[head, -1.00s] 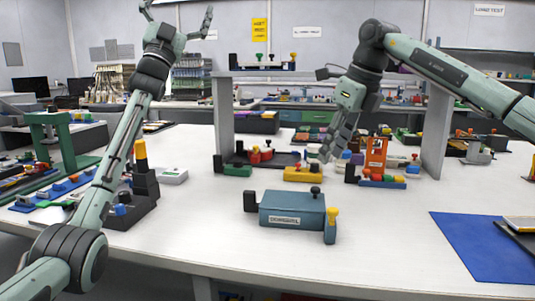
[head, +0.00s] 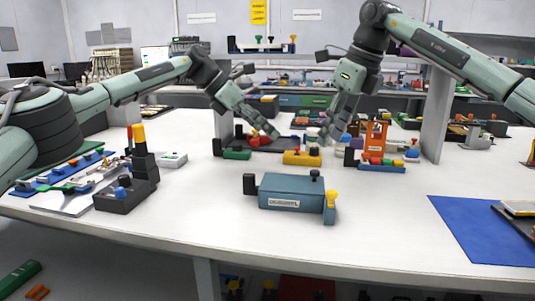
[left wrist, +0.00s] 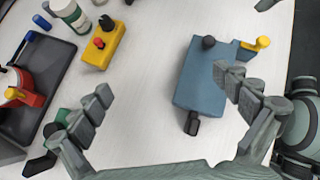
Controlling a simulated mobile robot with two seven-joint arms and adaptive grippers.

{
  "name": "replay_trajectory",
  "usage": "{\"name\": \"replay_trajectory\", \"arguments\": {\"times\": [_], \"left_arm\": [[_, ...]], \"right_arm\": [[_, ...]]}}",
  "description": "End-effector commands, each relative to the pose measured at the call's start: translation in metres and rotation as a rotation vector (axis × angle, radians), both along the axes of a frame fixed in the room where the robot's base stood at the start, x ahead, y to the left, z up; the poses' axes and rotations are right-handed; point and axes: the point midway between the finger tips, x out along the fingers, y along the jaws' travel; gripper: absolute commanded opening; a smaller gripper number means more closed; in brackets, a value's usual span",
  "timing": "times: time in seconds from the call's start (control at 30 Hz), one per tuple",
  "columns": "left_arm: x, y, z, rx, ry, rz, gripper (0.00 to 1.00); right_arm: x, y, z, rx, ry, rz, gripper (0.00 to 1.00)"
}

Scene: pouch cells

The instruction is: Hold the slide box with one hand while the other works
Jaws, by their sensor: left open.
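The slide box appears to be the blue-grey box (head: 291,193) with a white label, lying on the white table at front centre. It has a black knob on top, a black post at its left and a yellow-topped piece at its right. My left gripper (head: 272,132) is behind it in the head view, fingers apart. In the left wrist view the open left gripper (left wrist: 170,102) has the box (left wrist: 202,80) near its right finger, which overlaps part of it. My right gripper (head: 326,138) points down behind the box, apart from it; its finger gap is unclear.
A yellow block (head: 302,158) with a black knob stands behind the box. An orange frame (head: 375,140) is to the right of it. A blue mat (head: 470,230) lies at the right and a dark stepped fixture (head: 130,192) at the left.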

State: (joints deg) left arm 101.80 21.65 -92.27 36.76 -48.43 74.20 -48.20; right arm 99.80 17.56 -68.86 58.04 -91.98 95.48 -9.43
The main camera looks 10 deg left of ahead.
Motion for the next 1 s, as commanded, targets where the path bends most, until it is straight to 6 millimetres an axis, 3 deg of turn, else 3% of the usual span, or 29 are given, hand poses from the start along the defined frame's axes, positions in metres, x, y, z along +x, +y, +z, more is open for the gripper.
{"name": "replay_trajectory", "arguments": {"times": [0.1, 0.3, 0.47, 1.0], "left_arm": [[-0.027, 0.005, -0.035, 0.384, 0.019, -0.209, 1.00], [-0.058, -0.009, -0.046, 0.708, 0.053, -0.438, 1.00], [-0.065, -0.012, -0.050, 0.785, 0.067, -0.493, 1.00], [-0.065, -0.013, -0.119, 0.785, 0.066, -0.493, 1.00]], "right_arm": [[0.000, 0.000, 0.000, 0.000, 0.000, 0.000, 0.34], [0.000, 0.000, 0.000, 0.000, 0.000, 0.000, 0.34], [0.000, 0.000, 0.000, 0.000, 0.000, 0.000, 0.34], [0.000, 0.000, 0.000, 0.000, 0.000, 0.000, 0.34]]}}
